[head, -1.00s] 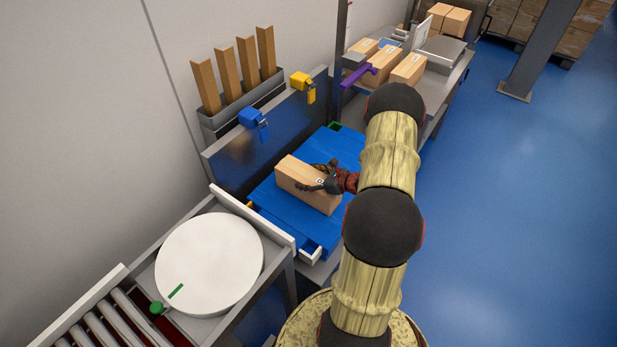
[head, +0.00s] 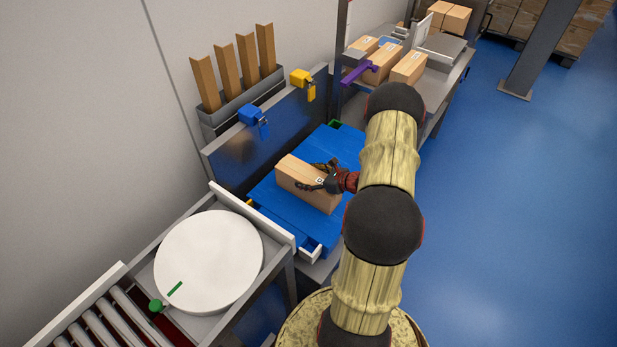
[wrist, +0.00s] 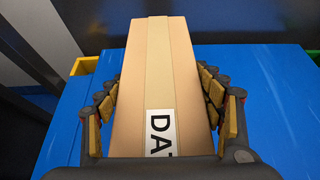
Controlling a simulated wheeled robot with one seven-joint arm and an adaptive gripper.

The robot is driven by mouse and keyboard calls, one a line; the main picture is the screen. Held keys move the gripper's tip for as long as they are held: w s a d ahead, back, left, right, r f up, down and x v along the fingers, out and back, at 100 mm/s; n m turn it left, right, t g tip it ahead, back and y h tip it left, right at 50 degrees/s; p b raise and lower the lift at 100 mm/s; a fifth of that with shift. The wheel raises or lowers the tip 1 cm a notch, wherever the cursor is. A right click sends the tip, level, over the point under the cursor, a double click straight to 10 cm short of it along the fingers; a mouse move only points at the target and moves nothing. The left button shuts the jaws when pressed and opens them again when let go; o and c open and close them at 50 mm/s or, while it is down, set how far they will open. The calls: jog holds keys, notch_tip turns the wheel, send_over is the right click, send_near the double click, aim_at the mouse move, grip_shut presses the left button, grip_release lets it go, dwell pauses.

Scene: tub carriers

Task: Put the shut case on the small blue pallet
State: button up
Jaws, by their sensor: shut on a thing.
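The shut case (head: 306,184) is a brown cardboard box with tape along its top and a white label. It sits on or just over the small blue pallet (head: 280,213); I cannot tell whether its underside touches. In the wrist view the case (wrist: 160,60) stands between the fingers, with blue pallet boards (wrist: 265,100) on both sides. My gripper (head: 318,182) is shut on the case from above, and it also shows in the wrist view (wrist: 162,105) with a finger along each long side. The case's underside is hidden.
A white round turntable (head: 210,260) and a roller conveyor (head: 110,325) lie to the lower left. A dark panel with a blue clamp (head: 252,116) and a yellow clamp (head: 302,80) stands behind the pallet. Several boxes (head: 382,64) stand on the far bench.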

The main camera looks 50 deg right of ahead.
jog(key=shift+w+d, duration=0.1)
jog(key=o, duration=2.2)
jog(key=shift+f, duration=0.1)
jog(key=shift+c, duration=0.2)
jog(key=shift+f, duration=0.15)
jog(key=v, duration=1.2)
